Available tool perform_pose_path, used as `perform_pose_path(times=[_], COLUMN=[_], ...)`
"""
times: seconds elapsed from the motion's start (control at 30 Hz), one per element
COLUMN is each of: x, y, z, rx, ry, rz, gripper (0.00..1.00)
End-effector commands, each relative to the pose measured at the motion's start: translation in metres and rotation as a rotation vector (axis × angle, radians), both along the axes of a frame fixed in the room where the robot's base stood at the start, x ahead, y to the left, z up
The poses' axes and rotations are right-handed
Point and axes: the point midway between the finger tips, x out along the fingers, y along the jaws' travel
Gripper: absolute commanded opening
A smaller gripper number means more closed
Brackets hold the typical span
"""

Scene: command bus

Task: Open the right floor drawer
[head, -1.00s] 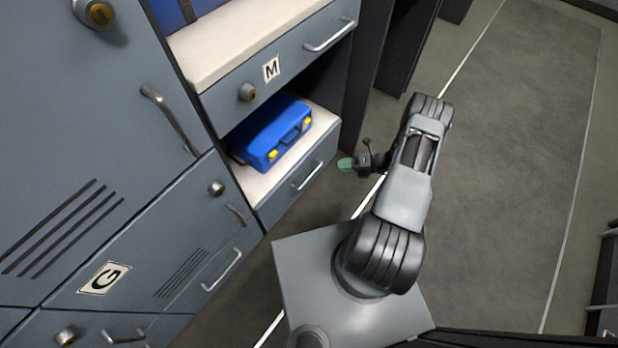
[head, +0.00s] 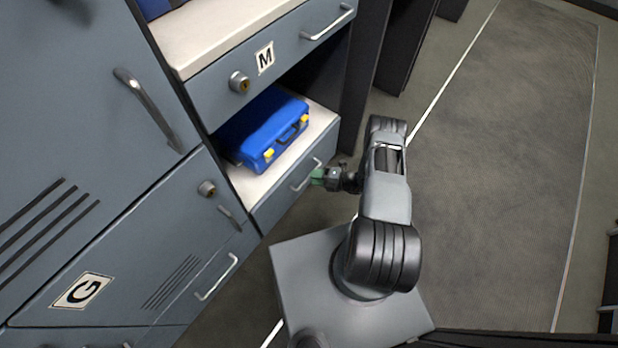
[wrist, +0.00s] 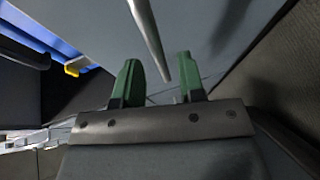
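The right floor drawer (head: 272,209) is the low grey-blue front under the shelf with the blue case, and it looks closed. Its silver bar handle (head: 301,184) is partly behind my gripper in the head view. The drawer front (wrist: 215,35) fills the view behind. I cannot tell whether a finger touches the bar.
A blue case (head: 268,130) with yellow latches lies on the shelf above the drawer. Drawer M (head: 290,50) is above it, and cabinet G (head: 120,275) stands at left. A dark post (head: 356,90) borders the drawer's right. The floor at right (head: 500,170) is clear.

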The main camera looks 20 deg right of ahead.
Motion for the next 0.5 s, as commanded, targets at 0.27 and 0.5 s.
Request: perform_pose_path(times=[0.27, 0.5], x=[0.013, 0.016], y=[0.023, 0.027], z=[-0.005, -0.006], rx=[0.0, 0.0], ry=[0.0, -0.001], rz=[0.003, 0.002], gripper=[0.36, 0.36])
